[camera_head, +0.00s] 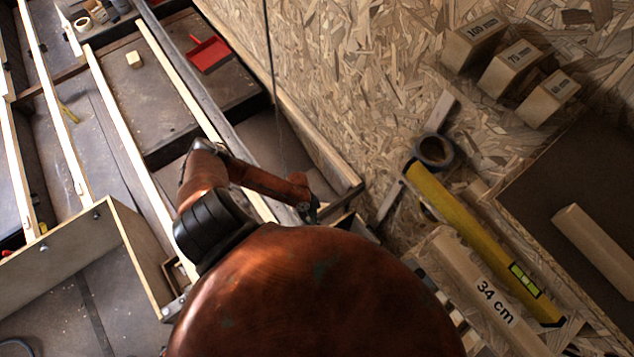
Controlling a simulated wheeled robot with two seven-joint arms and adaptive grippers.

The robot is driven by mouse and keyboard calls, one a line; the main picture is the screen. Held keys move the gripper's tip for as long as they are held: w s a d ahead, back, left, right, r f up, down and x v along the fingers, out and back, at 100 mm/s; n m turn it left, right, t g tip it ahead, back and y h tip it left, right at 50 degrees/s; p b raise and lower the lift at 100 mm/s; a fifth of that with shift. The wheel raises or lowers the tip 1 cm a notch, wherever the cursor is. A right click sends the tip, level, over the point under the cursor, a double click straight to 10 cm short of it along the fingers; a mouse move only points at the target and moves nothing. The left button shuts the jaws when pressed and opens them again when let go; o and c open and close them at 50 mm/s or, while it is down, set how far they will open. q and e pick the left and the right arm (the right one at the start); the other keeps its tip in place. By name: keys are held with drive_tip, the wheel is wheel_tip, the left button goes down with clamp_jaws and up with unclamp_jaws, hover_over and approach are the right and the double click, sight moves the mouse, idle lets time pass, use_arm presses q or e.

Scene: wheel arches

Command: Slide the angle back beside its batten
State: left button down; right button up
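Several pale wooden battens run lengthwise over the dark floor panels at the left; one (62,135) lies left of centre and another (183,75) further right. A long dark grey strip (203,68) runs beside the right-hand batten; I cannot tell if it is the angle. My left gripper (311,212) is small and dark at the end of my copper arm, above the lower end of the wooden edge by the chipboard. Its fingers are too small to tell open from shut, and I see nothing clearly held. My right gripper is not in view.
A wooden frame (140,255) stands lower left. On the chipboard are a yellow level (480,240), a tape roll (434,152), a 34 cm block (485,290) and labelled blocks (475,42).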

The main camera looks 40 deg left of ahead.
use_arm(q)
drive_tip(key=c, duration=2.3)
unclamp_jaws()
drive_tip(key=shift+w+d+r, duration=0.35)
drive_tip(key=shift+d, duration=0.2)
drive_tip(key=shift+a, duration=0.1)
drive_tip(key=v, duration=1.2)
